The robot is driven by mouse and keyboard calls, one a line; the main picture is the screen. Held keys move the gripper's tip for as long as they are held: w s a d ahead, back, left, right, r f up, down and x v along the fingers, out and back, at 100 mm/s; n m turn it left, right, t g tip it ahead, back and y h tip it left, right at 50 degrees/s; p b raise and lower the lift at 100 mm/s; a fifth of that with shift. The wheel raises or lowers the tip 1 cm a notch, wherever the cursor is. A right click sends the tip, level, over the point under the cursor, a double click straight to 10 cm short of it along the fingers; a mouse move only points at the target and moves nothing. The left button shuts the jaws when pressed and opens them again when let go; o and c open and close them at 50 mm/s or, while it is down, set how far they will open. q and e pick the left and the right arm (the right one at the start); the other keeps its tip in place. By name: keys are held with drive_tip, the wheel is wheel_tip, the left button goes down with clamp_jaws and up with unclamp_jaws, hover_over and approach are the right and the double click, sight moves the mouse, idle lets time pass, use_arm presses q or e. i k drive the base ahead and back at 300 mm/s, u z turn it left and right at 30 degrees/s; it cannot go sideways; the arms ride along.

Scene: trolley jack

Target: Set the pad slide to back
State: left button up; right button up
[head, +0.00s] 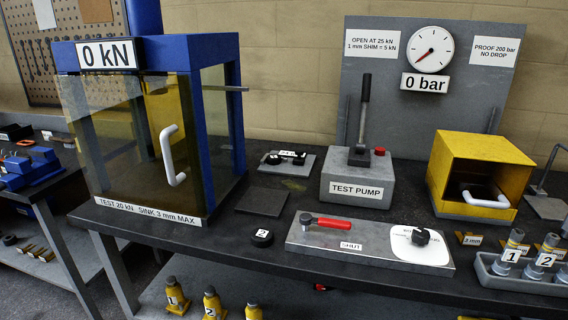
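No part is labelled as a pad slide, and I cannot tell for sure which part it is. A blue press cabinet (225,120) marked 0 kN stands at the left, its tinted door (130,145) with a white handle (172,155) looking shut. A thin grey rod (235,88) sticks out of its right side. A yellow open-fronted box (480,150) at the right has a white handle (485,199) low at its front. Neither of my grippers is in view.
A grey test pump (358,185) with an upright lever stands mid-bench before a gauge panel reading 0 bar. In front lies a plate (300,240) with a red lever (333,224) by a SHUT label and a black knob (420,237). Numbered cylinders fill a grey tray (530,281).

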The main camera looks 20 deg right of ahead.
sight(298, 160)
drive_tip(key=u, duration=0.05)
drive_tip(key=i, duration=0.9)
drive_tip(key=z, duration=0.1)
